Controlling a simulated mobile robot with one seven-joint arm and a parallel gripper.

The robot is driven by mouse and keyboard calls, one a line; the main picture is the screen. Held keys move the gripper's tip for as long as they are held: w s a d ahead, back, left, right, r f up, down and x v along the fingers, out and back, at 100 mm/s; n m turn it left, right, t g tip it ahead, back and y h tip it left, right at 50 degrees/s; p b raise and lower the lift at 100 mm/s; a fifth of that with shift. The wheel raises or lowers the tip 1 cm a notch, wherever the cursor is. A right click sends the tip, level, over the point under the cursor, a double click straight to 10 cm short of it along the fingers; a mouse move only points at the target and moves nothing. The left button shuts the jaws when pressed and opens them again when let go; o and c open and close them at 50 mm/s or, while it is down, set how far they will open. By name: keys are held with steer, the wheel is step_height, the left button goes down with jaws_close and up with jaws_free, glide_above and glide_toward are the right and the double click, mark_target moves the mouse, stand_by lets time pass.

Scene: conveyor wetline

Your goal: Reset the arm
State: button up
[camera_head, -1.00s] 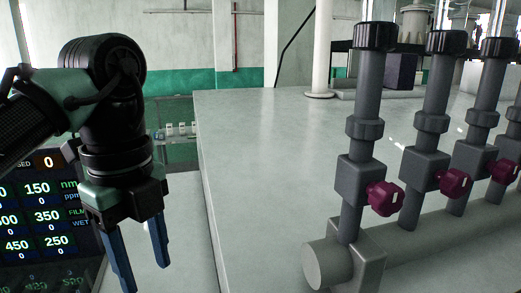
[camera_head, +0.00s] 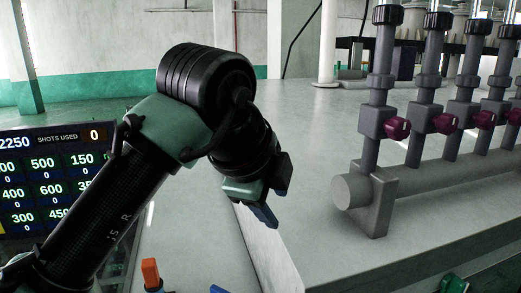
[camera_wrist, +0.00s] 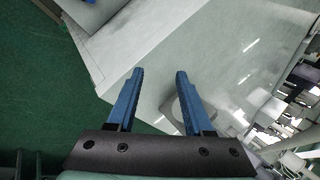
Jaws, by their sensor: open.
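My gripper (camera_head: 268,200) is in the middle of the head view, above the near left edge of the pale worktop (camera_head: 300,140). In the wrist view its two blue fingers (camera_wrist: 160,95) stand apart with nothing between them. Past the fingers, the wrist view shows the pale surface and the green floor. My arm is bent, with its elbow high and its forearm rising from the lower left.
A row of grey pipes with dark red valve knobs (camera_head: 397,128) stands on a horizontal pipe at the right. A display screen (camera_head: 50,180) is at the left. An orange-topped object (camera_head: 151,273) is at the bottom. The worktop's middle is clear.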

steer(key=s+d+r+n+t+h+b, duration=0.3)
steer(key=d+r+n+t+h+b, duration=0.4)
steer(key=d+r+t, duration=0.3)
steer(key=s+a+n+t+y+b, duration=0.4)
steer(key=s+a+n+t+y, duration=0.6)
steer(key=n, duration=0.5)
steer(key=shift+s+a+r+t, duration=0.3)
steer(key=shift+s+a+t, duration=0.1)
steer(key=shift+s+a, duration=0.8)
